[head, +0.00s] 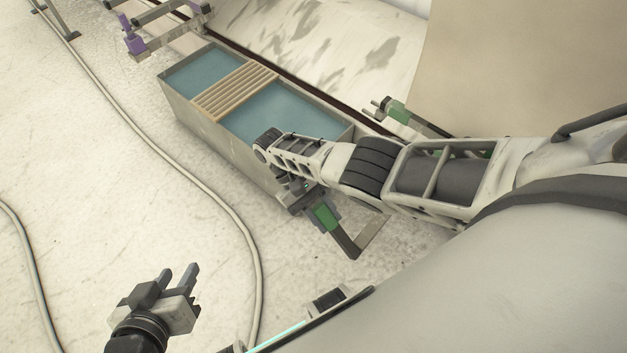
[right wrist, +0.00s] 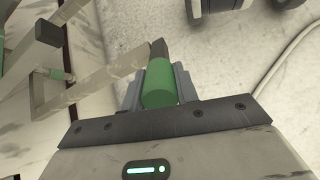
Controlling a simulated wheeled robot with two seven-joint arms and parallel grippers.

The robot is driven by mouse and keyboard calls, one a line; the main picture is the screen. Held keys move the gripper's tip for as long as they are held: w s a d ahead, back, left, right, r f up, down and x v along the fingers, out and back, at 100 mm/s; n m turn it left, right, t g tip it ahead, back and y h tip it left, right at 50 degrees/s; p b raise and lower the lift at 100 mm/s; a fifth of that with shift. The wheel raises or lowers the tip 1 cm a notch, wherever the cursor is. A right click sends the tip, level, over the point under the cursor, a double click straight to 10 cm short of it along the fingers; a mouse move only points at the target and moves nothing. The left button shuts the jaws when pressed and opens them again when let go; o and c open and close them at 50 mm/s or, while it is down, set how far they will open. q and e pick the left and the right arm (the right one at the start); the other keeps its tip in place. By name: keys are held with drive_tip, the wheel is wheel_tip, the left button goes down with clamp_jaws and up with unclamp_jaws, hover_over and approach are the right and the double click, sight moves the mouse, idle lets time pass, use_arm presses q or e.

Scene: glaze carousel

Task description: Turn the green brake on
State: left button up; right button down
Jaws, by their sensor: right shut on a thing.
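The green brake's grip (head: 323,215) is beside the near right end of the tub in the head view, on a dark lever joined to a pale bar. In the right wrist view the green grip (right wrist: 159,84) lies between the two jaws. My right gripper (head: 326,213) is shut on this grip; it also shows in the right wrist view (right wrist: 158,90). The wrist hides part of the brake's mounting. My left gripper (head: 180,275) is at the bottom left of the head view, empty, with its fingers apart, far from the brake.
A long tub (head: 215,128) holds blue-green liquid under a slatted wooden rack (head: 235,90). A second green-handled part (head: 395,109) is behind my right arm. A purple-handled frame (head: 133,40) stands at the upper left. Cables (head: 150,142) cross the otherwise clear floor.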

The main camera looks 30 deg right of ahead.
drive_tip(key=shift+w+a+f, duration=0.1)
drive_tip(key=shift+w+f, duration=0.05)
drive_tip(key=shift+f, duration=0.05)
use_arm(q)
drive_tip(key=shift+w+a+f, duration=0.15)
drive_tip(key=shift+w+f, duration=0.15)
drive_tip(key=shift+f, duration=0.25)
use_arm(e)
drive_tip(key=c, duration=1.1)
unclamp_jaws()
drive_tip(key=shift+o, duration=0.2)
drive_tip(key=shift+w, duration=0.1)
